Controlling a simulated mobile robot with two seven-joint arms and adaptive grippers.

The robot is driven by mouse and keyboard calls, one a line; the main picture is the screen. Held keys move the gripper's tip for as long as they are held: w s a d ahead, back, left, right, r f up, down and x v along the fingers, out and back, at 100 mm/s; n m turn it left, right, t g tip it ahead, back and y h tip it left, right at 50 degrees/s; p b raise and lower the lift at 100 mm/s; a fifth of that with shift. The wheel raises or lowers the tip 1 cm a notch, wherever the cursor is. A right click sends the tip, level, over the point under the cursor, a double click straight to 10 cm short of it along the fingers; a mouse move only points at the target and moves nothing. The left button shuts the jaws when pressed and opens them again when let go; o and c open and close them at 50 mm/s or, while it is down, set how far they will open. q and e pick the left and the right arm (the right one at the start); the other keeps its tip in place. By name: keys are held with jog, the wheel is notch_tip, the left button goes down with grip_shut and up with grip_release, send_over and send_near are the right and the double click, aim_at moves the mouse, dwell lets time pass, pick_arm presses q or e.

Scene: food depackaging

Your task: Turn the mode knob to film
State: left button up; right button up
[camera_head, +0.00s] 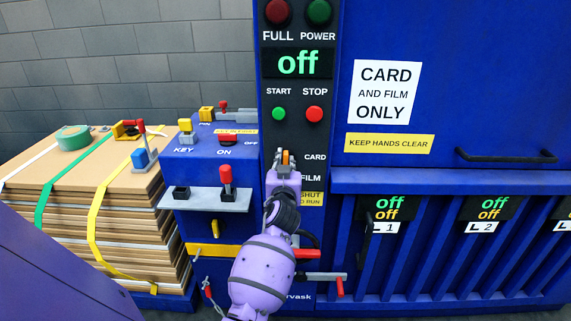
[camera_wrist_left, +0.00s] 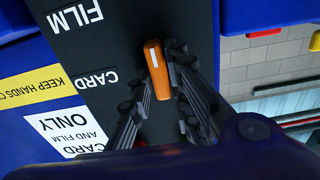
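The mode knob is a small orange bar with a white line on it, on the dark control panel beside the CARD and FILM labels. In the head view the knob (camera_head: 285,157) shows between the fingertips of my left gripper (camera_head: 285,163). In the left wrist view the upside-down picture shows the orange knob (camera_wrist_left: 157,72) with the left gripper's fingers (camera_wrist_left: 158,80) close against both sides. The bar runs nearly along the fingers. The FILM label (camera_wrist_left: 75,16) and CARD label (camera_wrist_left: 97,82) are both readable there. My right gripper is not in view.
START (camera_head: 279,113) and STOP (camera_head: 314,114) buttons sit above the knob, under a green "off" display (camera_head: 298,63). A lever and key box (camera_head: 215,160) stands close on the left. Strapped cardboard (camera_head: 60,210) is stacked farther left.

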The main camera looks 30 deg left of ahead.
pick_arm(q)
grip_shut()
jog(key=shift+f+n, duration=0.1)
jog(key=shift+n, duration=0.3)
jog(key=shift+n+b, duration=0.3)
jog(key=shift+n, duration=0.6)
jog(key=shift+s+a+n, duration=0.1)
jog(key=shift+n, duration=1.1)
jog(key=n, duration=0.2)
jog(key=shift+n, duration=0.3)
jog(key=shift+a+n+p, duration=0.1)
jog(key=shift+n+p, duration=0.2)
jog(key=shift+n, duration=0.3)
